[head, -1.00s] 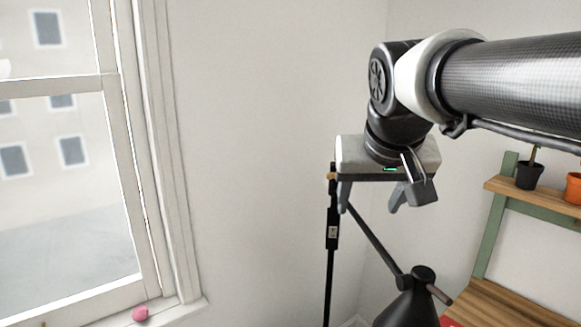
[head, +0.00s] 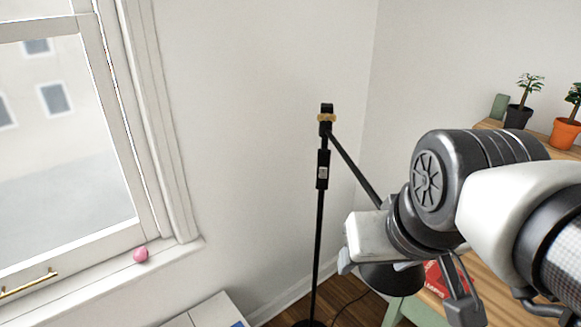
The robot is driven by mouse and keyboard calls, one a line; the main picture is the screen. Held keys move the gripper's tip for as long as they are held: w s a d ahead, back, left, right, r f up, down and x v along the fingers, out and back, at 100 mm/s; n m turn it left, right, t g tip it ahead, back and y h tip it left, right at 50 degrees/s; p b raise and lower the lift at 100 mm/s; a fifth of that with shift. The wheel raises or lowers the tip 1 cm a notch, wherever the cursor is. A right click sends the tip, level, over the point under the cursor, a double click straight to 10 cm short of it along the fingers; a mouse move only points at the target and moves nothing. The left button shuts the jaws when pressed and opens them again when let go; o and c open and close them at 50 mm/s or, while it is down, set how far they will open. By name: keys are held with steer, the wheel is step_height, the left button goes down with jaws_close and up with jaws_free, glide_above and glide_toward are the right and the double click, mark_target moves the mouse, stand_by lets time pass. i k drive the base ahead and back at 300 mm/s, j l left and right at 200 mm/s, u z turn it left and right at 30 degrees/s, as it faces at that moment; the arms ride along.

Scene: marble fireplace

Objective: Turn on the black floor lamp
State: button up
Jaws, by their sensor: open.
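The black floor lamp (head: 319,220) stands near the corner, with an upright pole, a joint at its top and an arm slanting down to the right. A small box with a pale label (head: 322,170) sits on the upper pole. The lampshade (head: 392,278) hangs low at the right, partly hidden behind my gripper. I see no glow from it. My gripper (head: 408,283) is to the right of the pole, in front of the shade in the picture. Its fingers are spread and I see nothing between them. Whether it touches the shade I cannot tell.
A wooden shelf unit (head: 497,287) with a red book (head: 440,278) and potted plants (head: 567,120) stands at the right. A window with a sill (head: 90,288) holding a pink object (head: 140,254) is at the left. A white box (head: 207,313) is below. The wall between window and lamp is clear.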

mark_target(322, 171)
steer(key=l+u, duration=0.75)
steer(key=k+l+u, duration=0.15)
steer(key=u, duration=0.25)
steer(key=l, duration=0.15)
